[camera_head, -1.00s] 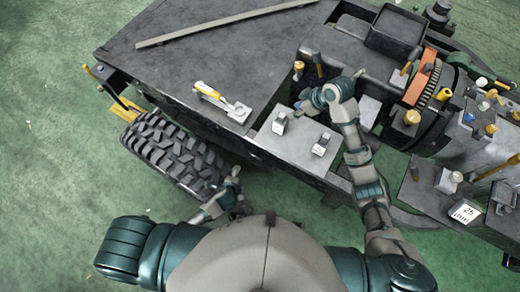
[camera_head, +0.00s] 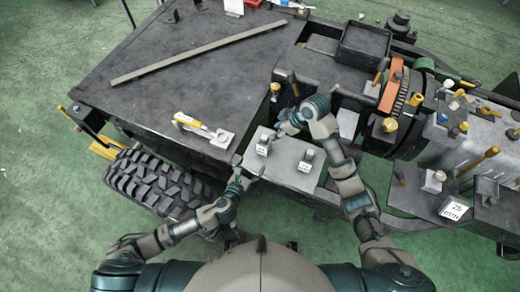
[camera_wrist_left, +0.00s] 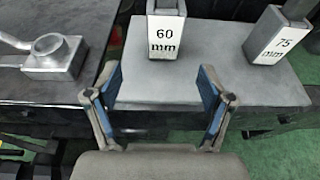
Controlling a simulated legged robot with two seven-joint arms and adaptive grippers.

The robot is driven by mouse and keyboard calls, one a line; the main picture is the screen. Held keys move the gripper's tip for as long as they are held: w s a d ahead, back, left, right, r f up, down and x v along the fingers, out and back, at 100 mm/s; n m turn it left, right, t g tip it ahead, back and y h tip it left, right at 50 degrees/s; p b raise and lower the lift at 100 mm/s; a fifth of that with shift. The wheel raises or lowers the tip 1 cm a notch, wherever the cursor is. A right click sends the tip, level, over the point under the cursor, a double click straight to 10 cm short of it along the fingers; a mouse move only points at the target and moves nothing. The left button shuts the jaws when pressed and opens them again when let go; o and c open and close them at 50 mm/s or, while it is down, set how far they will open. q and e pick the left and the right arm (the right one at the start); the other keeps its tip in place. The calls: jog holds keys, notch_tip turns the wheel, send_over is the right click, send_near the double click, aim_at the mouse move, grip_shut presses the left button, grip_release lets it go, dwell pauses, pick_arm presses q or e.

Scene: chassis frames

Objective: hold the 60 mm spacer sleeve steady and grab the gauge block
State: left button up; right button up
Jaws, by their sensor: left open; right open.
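The 60 mm spacer sleeve (camera_head: 262,149) stands upright on a light grey plate (camera_head: 286,178). In the left wrist view its label reads 60 mm (camera_wrist_left: 165,42). Something grey shows at its top, cut off by the picture edge; I cannot tell whether this is the gauge block. My left gripper (camera_head: 246,177) is open at the plate's front edge, its fingers (camera_wrist_left: 160,82) apart and short of the sleeve, roughly in line with it. My right gripper (camera_head: 279,131) is open behind and slightly right of the sleeve; its fingers are hard to make out.
A 75 mm sleeve (camera_wrist_left: 278,40) stands right of the 60 mm one, also in the head view (camera_head: 304,162). A 25 mm label (camera_head: 454,208) sits far right. A tyre (camera_head: 155,180) is below the deck.

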aim_at(262, 151)
pick_arm(q)
jog(key=x, duration=0.7)
jog(key=d+x, duration=0.1)
jog(key=x, duration=0.2)
jog(key=shift+w+d, duration=0.1)
jog(key=shift+w+f, duration=0.25)
jog(key=shift+w, duration=0.3)
jog(key=shift+w+a, duration=0.1)
jog(key=shift+a, duration=0.2)
pick_arm(e)
jog(key=shift+d, duration=0.1)
pick_arm(q)
jog(key=shift+d, duration=0.4)
jog(key=c, duration=1.3)
pick_arm(e)
jog(key=shift+d, duration=0.45)
